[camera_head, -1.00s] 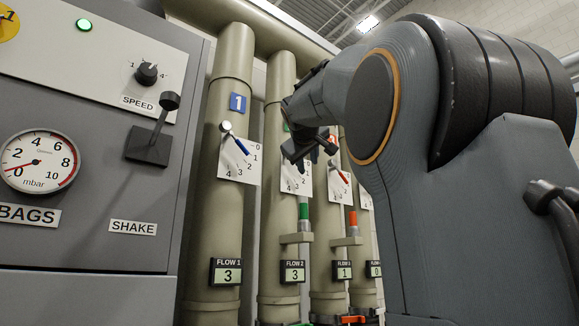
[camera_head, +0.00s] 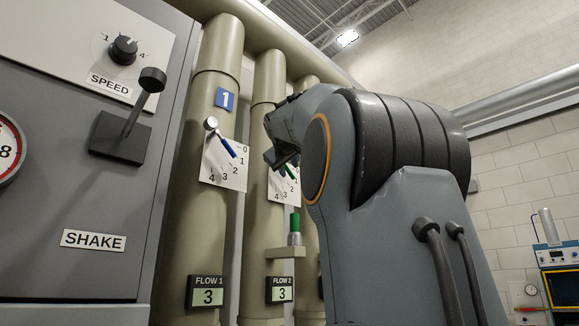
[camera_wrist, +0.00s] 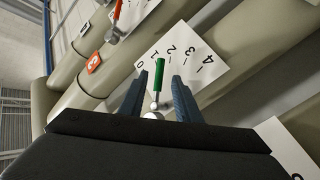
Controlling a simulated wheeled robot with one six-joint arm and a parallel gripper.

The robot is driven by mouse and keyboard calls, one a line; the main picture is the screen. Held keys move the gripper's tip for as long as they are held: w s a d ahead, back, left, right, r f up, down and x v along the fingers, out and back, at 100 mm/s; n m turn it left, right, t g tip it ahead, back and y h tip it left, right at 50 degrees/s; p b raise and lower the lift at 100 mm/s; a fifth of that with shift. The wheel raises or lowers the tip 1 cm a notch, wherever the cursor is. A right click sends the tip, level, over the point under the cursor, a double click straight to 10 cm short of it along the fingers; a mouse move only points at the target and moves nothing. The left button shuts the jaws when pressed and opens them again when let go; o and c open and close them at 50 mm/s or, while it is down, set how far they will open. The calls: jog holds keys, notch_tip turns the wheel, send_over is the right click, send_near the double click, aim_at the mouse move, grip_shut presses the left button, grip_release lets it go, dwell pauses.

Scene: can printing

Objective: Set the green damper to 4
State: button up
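The green damper lever (camera_wrist: 158,75) stands between the two fingers of my gripper (camera_wrist: 157,88) in the wrist view. The fingers are open, one on each side of it, with visible gaps. Its white dial (camera_wrist: 178,62) is marked 0 to 4, and the lever appears to point near 1 to 2; the exact mark is unclear. In the head view the green lever (camera_head: 291,172) is partly hidden by my gripper (camera_head: 276,158), and the dial (camera_head: 284,192) shows below it. The FLOW 2 display (camera_head: 281,290) reads 3.
The blue damper lever (camera_head: 227,147) is on the pipe to the left. A red lever (camera_wrist: 117,12) and a red 3 tag (camera_wrist: 93,64) are near in the wrist view. A green-topped cylinder (camera_head: 295,228) sits on a bracket below. The SHAKE lever (camera_head: 138,103) projects at left.

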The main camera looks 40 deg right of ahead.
jog(key=shift+p+x, duration=0.35)
jog(key=shift+x, duration=0.9)
grip_shut()
